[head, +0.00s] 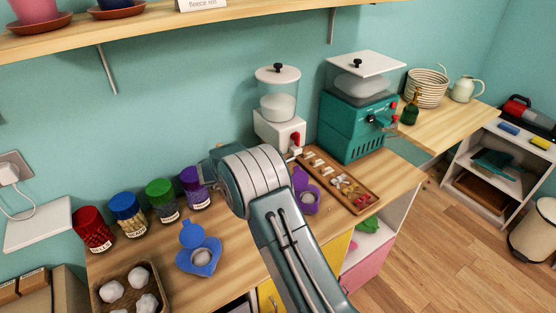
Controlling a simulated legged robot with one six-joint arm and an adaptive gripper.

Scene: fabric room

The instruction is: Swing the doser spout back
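A white dispenser (270,129), which looks like the doser, stands against the wall at the back middle of the wooden counter. Its clear hopper (279,104) holds white material under a pale lid with a black knob. A red part (296,138) shows on its front right; I cannot tell whether this is the spout or a handle. My arm rises from the bottom and bends in front of the counter, covering the area below the dispenser. My gripper is hidden behind my own arm, so its fingers do not show.
A teal machine (348,130) stands right of the dispenser. A wooden tray (369,200) of small pieces, a purple mould (305,198) and a blue mould (198,253) lie on the counter. Several coloured jars (127,213) line the left. A shelf (160,20) hangs above.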

